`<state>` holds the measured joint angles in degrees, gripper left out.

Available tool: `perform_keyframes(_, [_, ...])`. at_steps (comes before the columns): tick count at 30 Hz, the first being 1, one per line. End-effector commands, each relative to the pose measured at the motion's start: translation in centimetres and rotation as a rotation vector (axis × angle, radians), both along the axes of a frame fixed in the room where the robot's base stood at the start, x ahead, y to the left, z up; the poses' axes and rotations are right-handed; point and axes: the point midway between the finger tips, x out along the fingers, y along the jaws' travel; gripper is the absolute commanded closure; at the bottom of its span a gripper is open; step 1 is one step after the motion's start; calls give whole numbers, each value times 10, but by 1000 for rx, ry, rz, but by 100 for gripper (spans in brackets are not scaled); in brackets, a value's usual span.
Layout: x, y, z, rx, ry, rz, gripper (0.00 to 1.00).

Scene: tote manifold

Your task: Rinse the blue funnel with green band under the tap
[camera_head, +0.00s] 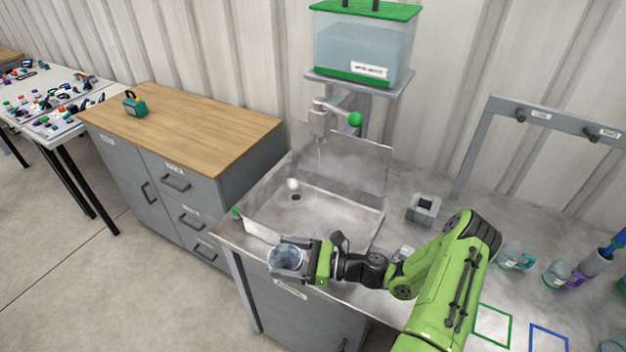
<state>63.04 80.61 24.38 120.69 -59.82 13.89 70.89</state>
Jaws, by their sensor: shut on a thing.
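My gripper (304,261) is shut on a translucent bluish round vessel (283,256), held over the sink's front edge at the left. Its shape is small and partly covered by the jaws. I cannot make out a green band or tell whether it is the blue funnel. The tap (319,121) hangs over the back of the metal sink (335,215), with a green ball on its lever (355,119). A thin pale line shows below the spout. The held vessel is in front of the tap and well apart from it.
A water tank (360,52) stands on a shelf above the tap. A grey block (422,208) sits right of the sink. Clear cups with a teal handle (516,256) and a purple handle (562,273) stand further right. The wooden counter (190,130) is mostly clear.

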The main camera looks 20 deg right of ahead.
Motion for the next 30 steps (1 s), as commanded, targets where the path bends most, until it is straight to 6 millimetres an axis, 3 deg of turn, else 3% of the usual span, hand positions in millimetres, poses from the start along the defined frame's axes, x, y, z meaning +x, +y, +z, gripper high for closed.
perform_keyframes(11, [0, -12, 0, -1, 0, 0, 44])
perform_keyframes(30, [0, 0, 0, 0, 0, 0, 44])
